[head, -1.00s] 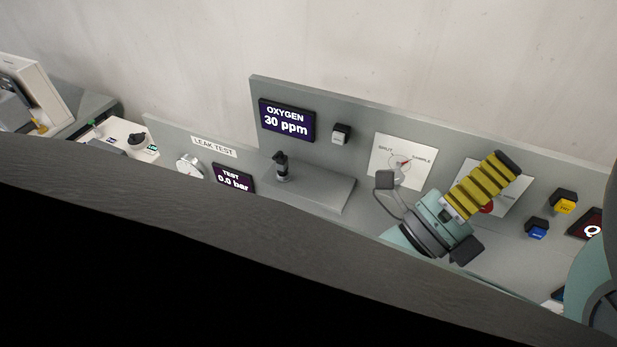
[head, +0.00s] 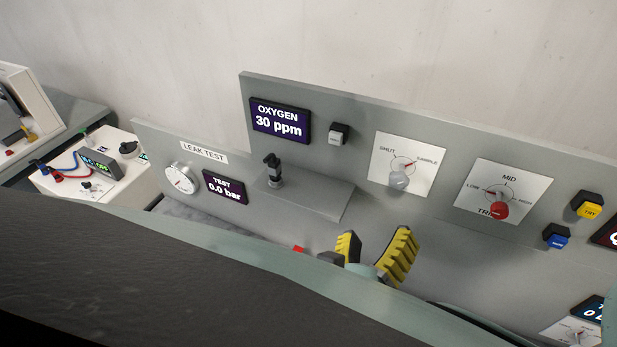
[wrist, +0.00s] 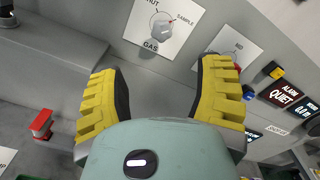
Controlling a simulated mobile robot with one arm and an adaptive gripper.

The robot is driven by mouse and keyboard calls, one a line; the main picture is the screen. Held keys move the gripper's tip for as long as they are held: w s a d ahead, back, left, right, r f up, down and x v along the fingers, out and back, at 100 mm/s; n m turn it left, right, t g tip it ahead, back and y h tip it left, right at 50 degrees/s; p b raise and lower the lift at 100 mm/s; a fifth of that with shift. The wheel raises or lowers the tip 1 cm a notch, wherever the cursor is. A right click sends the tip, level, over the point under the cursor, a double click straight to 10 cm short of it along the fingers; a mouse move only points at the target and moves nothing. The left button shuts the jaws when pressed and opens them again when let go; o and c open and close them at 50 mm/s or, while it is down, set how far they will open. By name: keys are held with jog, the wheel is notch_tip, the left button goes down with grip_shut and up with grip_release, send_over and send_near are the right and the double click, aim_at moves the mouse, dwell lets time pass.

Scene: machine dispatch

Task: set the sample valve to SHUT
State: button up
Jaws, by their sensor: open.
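The sample valve is a grey knob (head: 398,181) on a white plate (head: 382,177) marked SHUT on the left and SAMPLE on the right. Its red mark lies toward SAMPLE. In the wrist view the knob (wrist: 163,31) is at the top centre, with GAS printed below it. My gripper (head: 374,249) has yellow ribbed fingers, spread apart and empty. It is below the valve plate in the head view and touches nothing that I can see. In the wrist view the fingers (wrist: 158,85) stand left and right below the knob.
A plate with a red TRIP knob (head: 499,210) is right of the valve. Yellow (head: 590,210) and blue (head: 556,241) buttons lie farther right. A grey ledge (head: 318,200) with a black fitting (head: 273,170) juts out at left. A red piece (wrist: 42,122) sits left of my gripper.

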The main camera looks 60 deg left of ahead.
aim_at(397, 183)
jog(key=x, duration=1.2)
jog(key=shift+w+a+r, duration=0.1)
jog(key=shift+w+r, duration=0.05)
jog(key=shift+w, duration=0.25)
jog(key=shift+w+a, duration=0.2)
jog(key=shift+w, duration=0.25)
grip_shut()
